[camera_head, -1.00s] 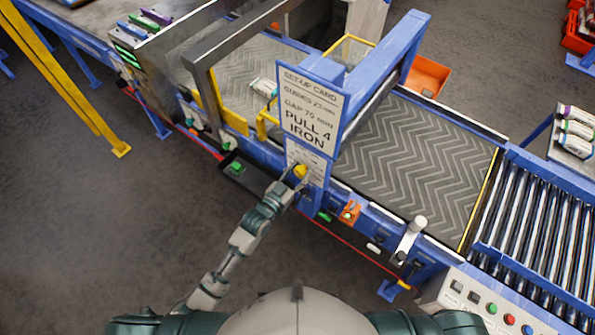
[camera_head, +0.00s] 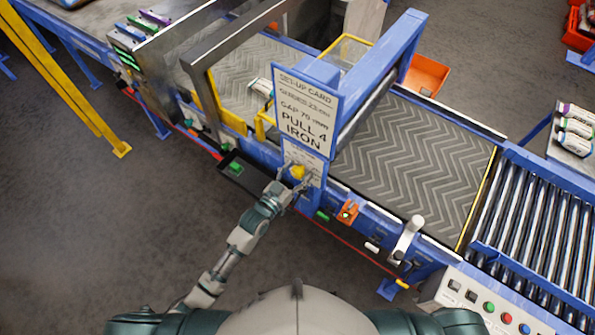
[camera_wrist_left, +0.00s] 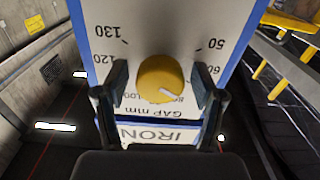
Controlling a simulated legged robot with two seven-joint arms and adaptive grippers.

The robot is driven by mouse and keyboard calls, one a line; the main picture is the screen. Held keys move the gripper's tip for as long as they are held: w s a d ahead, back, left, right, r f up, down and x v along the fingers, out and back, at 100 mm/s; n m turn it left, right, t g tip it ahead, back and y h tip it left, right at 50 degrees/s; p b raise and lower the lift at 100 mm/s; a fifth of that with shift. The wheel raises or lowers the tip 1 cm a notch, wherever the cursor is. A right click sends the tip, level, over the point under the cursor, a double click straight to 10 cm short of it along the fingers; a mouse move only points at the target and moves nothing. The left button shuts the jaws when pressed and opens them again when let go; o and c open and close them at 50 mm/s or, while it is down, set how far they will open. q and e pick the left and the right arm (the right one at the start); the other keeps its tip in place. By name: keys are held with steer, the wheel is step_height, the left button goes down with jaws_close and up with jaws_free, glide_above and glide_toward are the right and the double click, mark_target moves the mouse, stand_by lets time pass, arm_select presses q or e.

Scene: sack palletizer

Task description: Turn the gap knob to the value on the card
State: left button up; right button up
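The yellow gap knob (camera_head: 298,172) sits on a white dial plate under the set-up card (camera_head: 306,108), which reads "GAP 70 mm". In the left wrist view the knob (camera_wrist_left: 160,79) is seen close up, with the dial upside down. Its white pointer mark aims to the lower right, between the 60 and 80 markings. My left gripper (camera_head: 297,174) is at the dial plate. In the wrist view its two fingers (camera_wrist_left: 160,85) stand either side of the knob, with a visible gap on each side. My right gripper is not in view.
A blue machine frame carries the card beside a chevron conveyor belt (camera_head: 420,160).

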arm_select(q)
steer(key=v, duration=1.2)
steer(key=shift+f, duration=0.15)
